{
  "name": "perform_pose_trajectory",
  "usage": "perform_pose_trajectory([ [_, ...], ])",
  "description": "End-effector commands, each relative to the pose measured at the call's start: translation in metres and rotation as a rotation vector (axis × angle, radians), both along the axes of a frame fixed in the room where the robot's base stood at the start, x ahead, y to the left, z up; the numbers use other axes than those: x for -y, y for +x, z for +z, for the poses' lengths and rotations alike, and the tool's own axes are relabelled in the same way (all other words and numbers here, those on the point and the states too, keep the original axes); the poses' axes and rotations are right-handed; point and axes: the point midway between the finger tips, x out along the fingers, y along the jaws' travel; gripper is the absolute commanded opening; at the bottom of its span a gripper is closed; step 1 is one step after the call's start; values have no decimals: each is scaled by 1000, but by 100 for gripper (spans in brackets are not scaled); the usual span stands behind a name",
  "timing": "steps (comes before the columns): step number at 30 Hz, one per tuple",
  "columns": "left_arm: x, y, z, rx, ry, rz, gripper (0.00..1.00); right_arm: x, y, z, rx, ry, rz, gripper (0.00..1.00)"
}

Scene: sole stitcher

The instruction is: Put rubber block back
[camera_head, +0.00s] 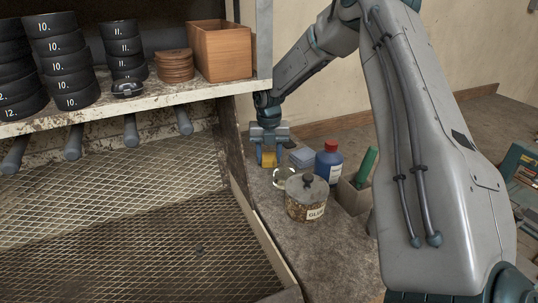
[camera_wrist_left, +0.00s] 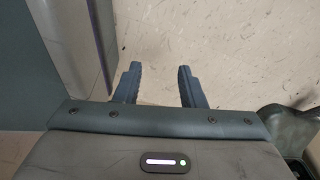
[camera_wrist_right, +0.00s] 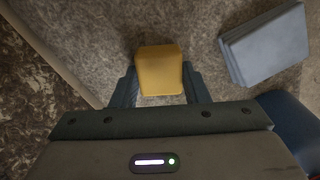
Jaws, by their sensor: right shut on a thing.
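The rubber block is a yellow-amber block (camera_wrist_right: 160,70), held between the fingers of my right gripper (camera_wrist_right: 160,92) in the right wrist view. In the head view my right gripper (camera_head: 268,152) points down over the grey side surface, with the yellow block (camera_head: 269,160) showing between its fingers. I cannot tell whether the block touches the surface. My left gripper (camera_wrist_left: 157,85) is open and empty in the left wrist view, above a pale floor; it is not in the head view.
Near the block are grey-blue stacked pads (camera_head: 302,157), a blue bottle (camera_head: 328,162) with red cap, a glue pot (camera_head: 306,198) and a small box (camera_head: 354,194) holding a green item. A mesh-floored bay (camera_head: 110,215) and a shelf (camera_head: 150,95) with stacked black rings lie left.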

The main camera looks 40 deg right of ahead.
Motion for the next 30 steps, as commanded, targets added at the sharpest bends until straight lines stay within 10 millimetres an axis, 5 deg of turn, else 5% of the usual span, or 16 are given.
perform_pose_trajectory([
  [6,1,7,1,4,0,0,36,0,0,-2,0,0,0,20],
  [7,1,9,2,6,0,0,36,0,0,-1,0,0,0,45],
  [10,1,11,3,8,-1,-1,36,0,0,-1,0,0,0,63],
  [22,1,7,5,9,-1,-1,36,0,0,1,0,0,0,63],
  [24,-1,-6,1,-5,1,0,36,0,0,3,0,0,0,63],
  [30,0,20,5,7,1,-2,36,0,1,42,6,0,0,63],
])
